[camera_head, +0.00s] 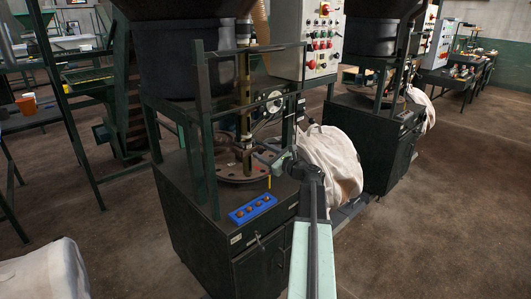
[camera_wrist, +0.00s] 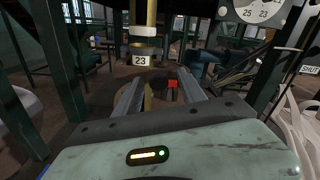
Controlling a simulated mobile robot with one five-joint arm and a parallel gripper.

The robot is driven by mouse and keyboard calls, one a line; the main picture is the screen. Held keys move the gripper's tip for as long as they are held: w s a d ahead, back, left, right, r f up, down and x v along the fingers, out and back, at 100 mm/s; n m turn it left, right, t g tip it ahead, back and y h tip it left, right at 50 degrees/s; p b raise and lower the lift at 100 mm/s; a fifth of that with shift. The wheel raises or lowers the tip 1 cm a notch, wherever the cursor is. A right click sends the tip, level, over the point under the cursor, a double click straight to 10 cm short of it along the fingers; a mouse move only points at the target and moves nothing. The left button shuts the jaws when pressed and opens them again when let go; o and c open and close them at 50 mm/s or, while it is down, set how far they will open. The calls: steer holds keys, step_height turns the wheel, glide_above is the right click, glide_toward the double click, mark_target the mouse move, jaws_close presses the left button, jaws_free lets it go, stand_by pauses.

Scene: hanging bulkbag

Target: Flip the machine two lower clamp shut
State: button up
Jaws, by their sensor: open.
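A dark machine (camera_head: 222,235) stands in front of me with a brass vertical tube (camera_head: 243,95) over a round rusty plate (camera_head: 232,175). No number that marks it as machine two is legible. My gripper (camera_head: 266,156) is open and empty beside the tube's lower end. It also shows in the wrist view (camera_wrist: 160,91).
A blue tray (camera_head: 252,208) with several brown round things sits on the machine's front ledge. Green posts (camera_head: 206,135) frame the tube. A white bag (camera_head: 330,158) bulges at the right. A control box (camera_head: 322,40) hangs behind. Floor at right is clear.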

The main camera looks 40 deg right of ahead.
steer(key=s, duration=0.7)
steer(key=shift+s, duration=0.4)
steer(key=shift+f, duration=0.1)
